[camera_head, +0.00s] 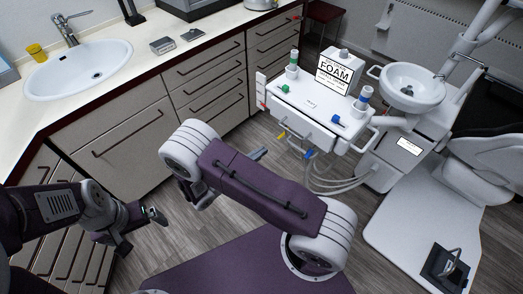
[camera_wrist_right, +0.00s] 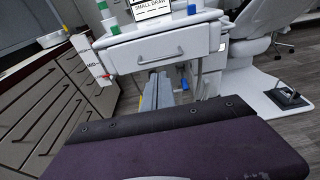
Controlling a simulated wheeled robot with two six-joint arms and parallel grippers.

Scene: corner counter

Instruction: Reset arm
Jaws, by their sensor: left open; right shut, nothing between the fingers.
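My left arm comes in from the left edge in the head view. Its gripper (camera_head: 142,231) is open and empty, low over the floor in front of the drawer cabinets. My right arm, with purple and white links, crosses the middle of the head view. Its gripper (camera_head: 258,154) shows only in part behind the arm link, pointing toward the white dental cart (camera_head: 310,112). In the right wrist view the right gripper's fingers (camera_wrist_right: 157,92) are shut together with nothing between them, in front of the cart's drawer.
The counter (camera_head: 140,75) with a sink (camera_head: 78,70) and drawers runs along the left and back. The cart carries a foam box (camera_head: 334,74) and several bottles. A dental chair (camera_head: 420,215) and white basin (camera_head: 413,84) stand at the right. Wood floor lies between.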

